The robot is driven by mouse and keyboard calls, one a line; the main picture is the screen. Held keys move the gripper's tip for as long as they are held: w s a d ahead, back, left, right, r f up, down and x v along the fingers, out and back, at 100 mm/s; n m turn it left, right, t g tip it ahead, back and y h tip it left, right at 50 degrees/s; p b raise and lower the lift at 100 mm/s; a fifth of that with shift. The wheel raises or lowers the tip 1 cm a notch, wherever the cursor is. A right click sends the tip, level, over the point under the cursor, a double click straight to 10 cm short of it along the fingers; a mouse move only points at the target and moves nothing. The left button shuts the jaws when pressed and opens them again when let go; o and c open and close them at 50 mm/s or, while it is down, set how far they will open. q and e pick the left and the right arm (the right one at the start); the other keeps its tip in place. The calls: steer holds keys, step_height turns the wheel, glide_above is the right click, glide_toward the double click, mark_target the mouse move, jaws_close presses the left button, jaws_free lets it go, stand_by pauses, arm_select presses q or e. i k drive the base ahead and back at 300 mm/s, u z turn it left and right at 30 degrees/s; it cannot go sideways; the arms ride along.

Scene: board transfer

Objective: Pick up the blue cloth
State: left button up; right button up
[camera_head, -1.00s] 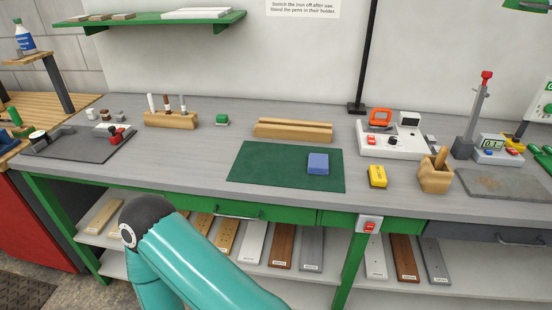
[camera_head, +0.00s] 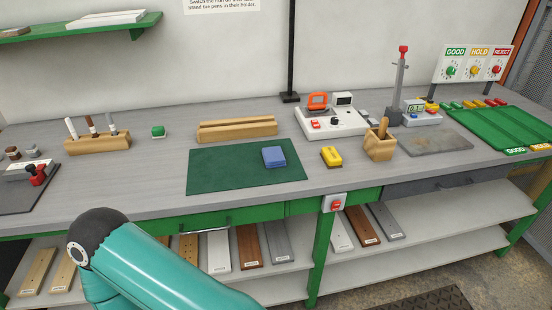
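The blue cloth (camera_head: 274,157), a small folded blue block shape, lies flat on the right part of the green mat (camera_head: 215,178) on the workbench. One teal arm of mine reaches in at the bottom left, in front of the bench and below its top. Its gripper is out of the frame, and so is my other gripper. Nothing touches the cloth and nothing covers it.
A yellow block (camera_head: 331,157) and a wooden pot (camera_head: 380,146) stand right of the mat. A wooden grooved block (camera_head: 237,129) and a white soldering station (camera_head: 330,123) are behind. A pen holder (camera_head: 97,144) is left. A green tray (camera_head: 500,131) is far right.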

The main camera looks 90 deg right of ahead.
mark_target(274, 157)
steer(key=u, duration=0.45)
steer(key=i, duration=0.15)
steer(key=u, duration=3.2)
steer(key=k, duration=0.55)
steer(key=z, duration=5.65)
steer(key=k, duration=0.5)
steer(key=u, duration=0.05)
